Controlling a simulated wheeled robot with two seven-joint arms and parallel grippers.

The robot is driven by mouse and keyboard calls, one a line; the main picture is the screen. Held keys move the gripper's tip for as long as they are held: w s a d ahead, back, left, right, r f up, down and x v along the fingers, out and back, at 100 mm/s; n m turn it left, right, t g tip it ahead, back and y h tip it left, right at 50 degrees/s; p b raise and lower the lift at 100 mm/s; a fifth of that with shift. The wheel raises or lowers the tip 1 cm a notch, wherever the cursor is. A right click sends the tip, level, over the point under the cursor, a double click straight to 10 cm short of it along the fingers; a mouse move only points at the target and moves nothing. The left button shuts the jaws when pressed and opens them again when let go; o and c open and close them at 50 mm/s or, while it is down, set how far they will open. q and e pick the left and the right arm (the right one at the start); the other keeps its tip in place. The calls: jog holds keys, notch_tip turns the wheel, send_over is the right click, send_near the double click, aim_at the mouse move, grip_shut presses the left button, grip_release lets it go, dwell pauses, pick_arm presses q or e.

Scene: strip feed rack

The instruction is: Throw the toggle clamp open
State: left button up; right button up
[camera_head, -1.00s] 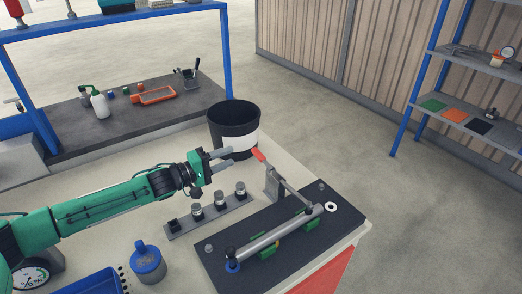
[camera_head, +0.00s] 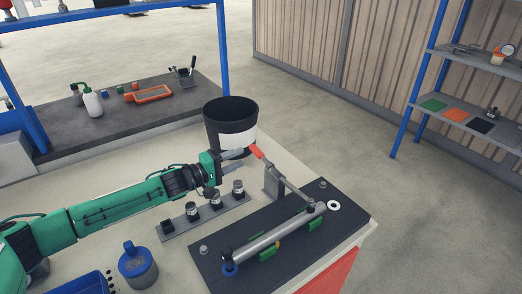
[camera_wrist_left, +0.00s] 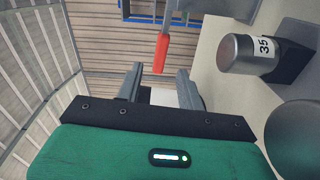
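The toggle clamp (camera_head: 272,182) has a grey bracket and a long thin arm, and stands at the back of a black plate (camera_head: 337,226). Its red handle (camera_head: 256,151) sticks up toward the back left. My left gripper (camera_head: 236,156) is just left of the handle, its fingers pointing at it. In the left wrist view the two fingers (camera_wrist_left: 160,86) are apart with nothing gripped. There the red handle (camera_wrist_left: 160,53) lies just beyond the fingertips, roughly in line with the gap. My right gripper is not in view.
A grey strip with several weights (camera_head: 215,204) lies below the left wrist. A black bin (camera_head: 231,118) stands close behind the gripper. A grey rod (camera_head: 275,240) lies across green supports on the plate. A blue jar (camera_head: 138,262) stands front left.

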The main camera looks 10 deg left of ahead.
aim_at(253, 152)
pick_arm(q)
jog(key=x, duration=0.9)
jog(key=shift+w+d, duration=0.15)
jog(key=shift+w, duration=0.05)
grip_shut()
